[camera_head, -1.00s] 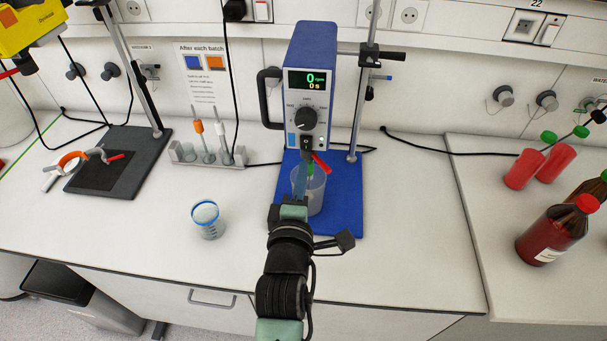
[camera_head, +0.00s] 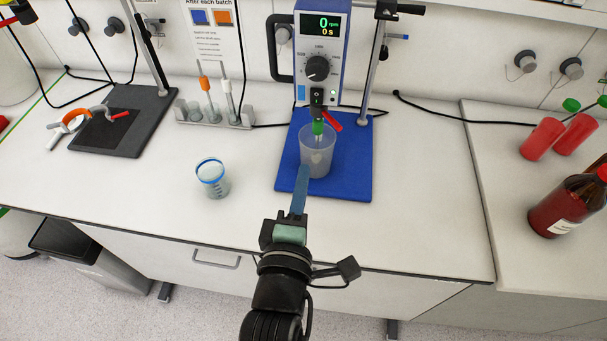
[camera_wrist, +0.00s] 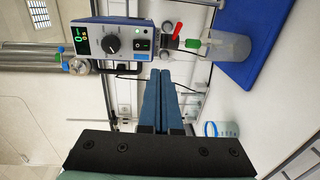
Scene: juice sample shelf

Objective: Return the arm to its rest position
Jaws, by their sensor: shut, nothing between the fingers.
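My gripper (camera_head: 301,178) points away from me, toward the blue overhead stirrer, and hangs just in front of its base. In the wrist view my gripper (camera_wrist: 160,76) shows its two blue fingers side by side and touching, with nothing between them. The stirrer (camera_head: 318,60) stands behind, its display reading 0 rpm and 0 s. A clear beaker (camera_head: 318,155) stands on its blue base plate (camera_head: 352,180), under a green chuck. The fingertips overlap the beaker's lower left edge in the head view; I cannot tell the exact gap.
A small blue-rimmed beaker (camera_head: 212,180) stands on the bench to the left of my arm. A black stand plate (camera_head: 120,125) and an electrode rack (camera_head: 215,118) are further left. The bench front between is clear.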

